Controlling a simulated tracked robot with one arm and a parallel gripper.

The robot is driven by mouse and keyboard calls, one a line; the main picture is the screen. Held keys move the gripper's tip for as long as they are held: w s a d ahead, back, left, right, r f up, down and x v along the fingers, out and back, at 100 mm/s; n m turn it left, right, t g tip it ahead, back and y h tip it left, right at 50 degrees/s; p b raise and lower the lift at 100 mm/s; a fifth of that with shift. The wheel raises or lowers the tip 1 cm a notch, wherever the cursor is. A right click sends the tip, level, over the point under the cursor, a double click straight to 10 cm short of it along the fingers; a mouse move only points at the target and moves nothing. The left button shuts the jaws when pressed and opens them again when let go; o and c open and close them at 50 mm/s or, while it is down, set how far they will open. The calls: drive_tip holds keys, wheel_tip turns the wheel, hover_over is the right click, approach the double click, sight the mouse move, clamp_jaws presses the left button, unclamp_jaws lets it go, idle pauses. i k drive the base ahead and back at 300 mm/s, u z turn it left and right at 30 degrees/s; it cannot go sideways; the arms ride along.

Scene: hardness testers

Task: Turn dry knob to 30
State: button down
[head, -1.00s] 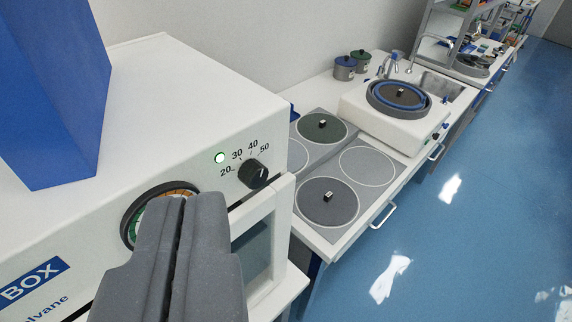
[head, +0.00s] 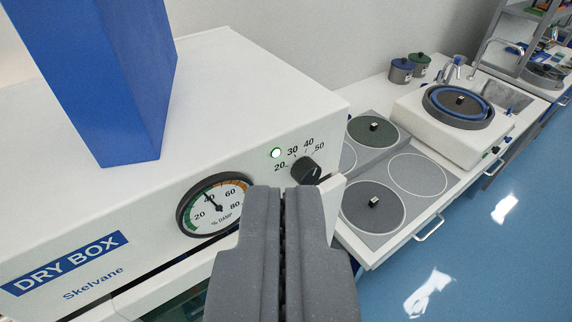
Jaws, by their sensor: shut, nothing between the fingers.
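The dry knob (head: 306,170) is a black round knob on the upper right of the white dry box (head: 130,215) front. The printed scale (head: 299,153) around it reads 20, 30, 40 and 50. The knob's pointer mark is too small to read surely. My gripper (head: 284,190) is shut and empty, its fingertips just below and left of the knob in the picture. I cannot tell whether they touch it. The gripper hides the panel below the knob.
A green light (head: 275,153) glows left of the scale. A round % damp gauge (head: 214,204) sits to the left. A blue block (head: 110,80) stands on the dry box. Right of it is a counter with grey discs (head: 417,174) and a white polisher (head: 440,130).

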sight(305, 170)
drive_tip(key=u, duration=1.15)
drive_tip(key=k, duration=1.4)
drive_tip(key=z, duration=1.2)
drive_tip(key=i, duration=1)
drive_tip(key=u, duration=0.05)
